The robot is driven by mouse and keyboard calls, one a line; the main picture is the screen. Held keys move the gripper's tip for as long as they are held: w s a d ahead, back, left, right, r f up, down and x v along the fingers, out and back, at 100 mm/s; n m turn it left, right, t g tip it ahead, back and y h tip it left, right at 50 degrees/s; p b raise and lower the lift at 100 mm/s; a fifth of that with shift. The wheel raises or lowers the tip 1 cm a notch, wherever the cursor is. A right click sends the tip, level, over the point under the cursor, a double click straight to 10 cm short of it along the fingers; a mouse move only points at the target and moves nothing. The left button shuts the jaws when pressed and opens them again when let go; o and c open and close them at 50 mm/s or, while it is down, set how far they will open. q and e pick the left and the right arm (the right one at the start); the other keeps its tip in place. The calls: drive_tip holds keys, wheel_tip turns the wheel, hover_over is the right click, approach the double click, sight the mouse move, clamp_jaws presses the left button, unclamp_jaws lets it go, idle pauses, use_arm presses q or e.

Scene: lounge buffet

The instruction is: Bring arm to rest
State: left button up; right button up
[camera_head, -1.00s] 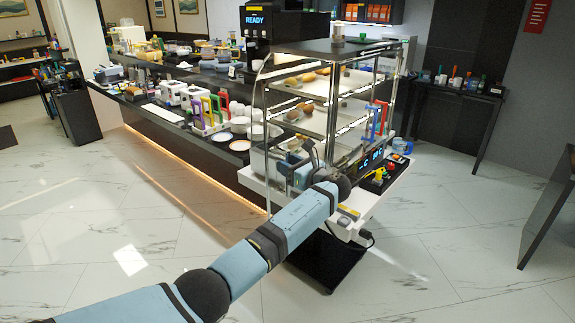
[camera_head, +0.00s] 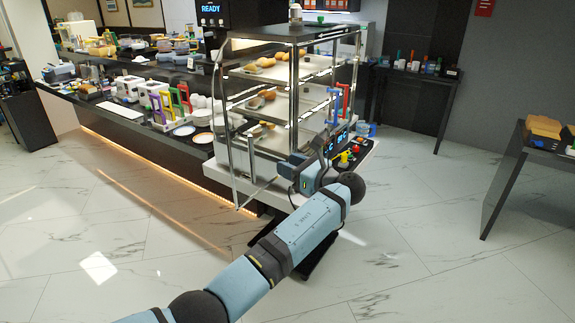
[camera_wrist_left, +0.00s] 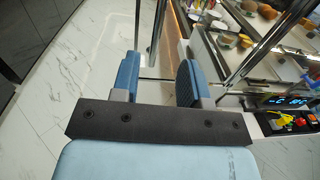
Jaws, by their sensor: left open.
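My left arm comes in from the bottom of the head view and reaches to the glass display cabinet. My left gripper (camera_head: 292,170) is at the cabinet's front lower edge, partly hidden by my own wrist. In the left wrist view its two blue fingers (camera_wrist_left: 158,80) stand apart with nothing between them; floor and a thin metal bar show behind. The display cabinet (camera_head: 213,183) has several shelves with bread rolls (camera_head: 261,100), and a glass door with a metal frame (camera_head: 228,140) swung out at its left. My right gripper is not in view.
A red-and-yellow knob panel (camera_head: 350,156) sits right of my gripper. The long buffet counter (camera_head: 130,133) with dishes and coloured racks runs left. A dark side table (camera_head: 508,165) stands at the right. The marble floor (camera_head: 440,240) between is open.

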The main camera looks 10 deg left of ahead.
use_arm(q)
drive_tip(key=shift+f, duration=0.1)
drive_tip(key=s+a+f+n+g+h, duration=0.2)
drive_tip(key=s+a+f+n+h, duration=0.35)
drive_tip(key=s+f, duration=0.6)
drive_tip(key=s+a+f+n+g+h, duration=0.3)
drive_tip(key=s+a+f+n+h, duration=0.25)
drive_tip(key=s+f, duration=0.65)
drive_tip(key=s+a+r+n+h, duration=0.15)
drive_tip(key=s+n, duration=0.25)
drive_tip(key=s, duration=0.4)
drive_tip(key=s+a+r+n+h, duration=0.1)
drive_tip(key=s+a+n+h, duration=0.15)
drive_tip(key=s, duration=0.65)
drive_tip(key=s+a+r+n+h, duration=0.1)
drive_tip(key=s+a+n, duration=0.25)
drive_tip(key=s, duration=0.45)
drive_tip(key=w+d+f+t+h+p, duration=0.1)
drive_tip(key=w+d+f+t, duration=0.1)
drive_tip(key=f, duration=0.4)
drive_tip(key=w+d+f+t+h+p, duration=0.1)
drive_tip(key=w+d+f+t, duration=0.2)
drive_tip(key=d+f+t, duration=0.2)
drive_tip(key=shift+w+f+h, duration=0.2)
drive_tip(key=shift+f+h, duration=0.15)
drive_tip(key=shift+h, duration=0.05)
